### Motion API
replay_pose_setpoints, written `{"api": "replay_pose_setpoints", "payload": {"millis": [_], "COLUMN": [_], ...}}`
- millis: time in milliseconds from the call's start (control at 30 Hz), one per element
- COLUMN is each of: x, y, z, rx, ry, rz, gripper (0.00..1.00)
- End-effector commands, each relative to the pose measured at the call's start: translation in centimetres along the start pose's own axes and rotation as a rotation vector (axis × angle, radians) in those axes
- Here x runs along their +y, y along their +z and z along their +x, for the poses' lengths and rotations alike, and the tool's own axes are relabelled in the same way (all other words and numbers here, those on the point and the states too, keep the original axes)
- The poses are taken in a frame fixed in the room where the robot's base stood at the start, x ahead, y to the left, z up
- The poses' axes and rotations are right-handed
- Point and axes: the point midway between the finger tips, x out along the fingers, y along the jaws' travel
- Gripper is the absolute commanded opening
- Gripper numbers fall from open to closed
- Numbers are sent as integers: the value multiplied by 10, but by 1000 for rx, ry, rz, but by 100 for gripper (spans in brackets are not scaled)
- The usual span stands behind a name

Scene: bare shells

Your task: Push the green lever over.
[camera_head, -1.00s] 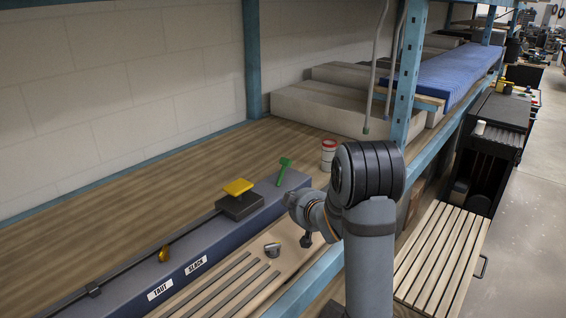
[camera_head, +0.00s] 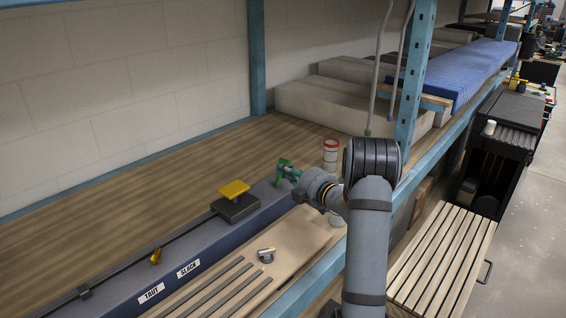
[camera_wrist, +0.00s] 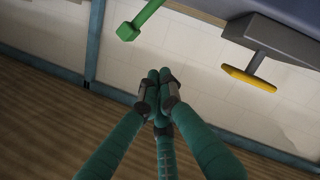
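The green lever (camera_head: 283,162) stands up from the far end of the long blue-grey beam (camera_head: 212,245). In the wrist view the lever (camera_wrist: 146,16) shows at the top, with its wider end pointing down and left. My gripper (camera_head: 291,172) is beside the lever in the head view and partly overlaps it. In the wrist view the teal fingers of my gripper (camera_wrist: 160,84) are drawn together with nothing between them. A gap shows there between fingertips and lever; I cannot tell its depth.
A yellow plate on a dark block (camera_head: 236,208) sits on the beam near the lever. A red and white can (camera_head: 330,150) stands behind my gripper. Labels TAUT (camera_head: 151,293) and SLACK (camera_head: 188,269) mark the beam's front. A blue rack post (camera_head: 413,80) rises to the right.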

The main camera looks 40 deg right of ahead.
Motion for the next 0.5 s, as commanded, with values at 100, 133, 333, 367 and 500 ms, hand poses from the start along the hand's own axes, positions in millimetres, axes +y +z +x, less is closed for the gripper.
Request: {"api": "replay_pose_setpoints", "payload": {"millis": [100,133,333,367,500], "x": [3,4,3,2,2], "y": [-3,-3,17,21,32], "z": [27,34,52,53,56], "rx": [1,2,-4,-4,-2], "ry": [-3,-3,0,-1,0], "rz": [3,2,3,4,2], "gripper": [0,0,0,0,0]}}
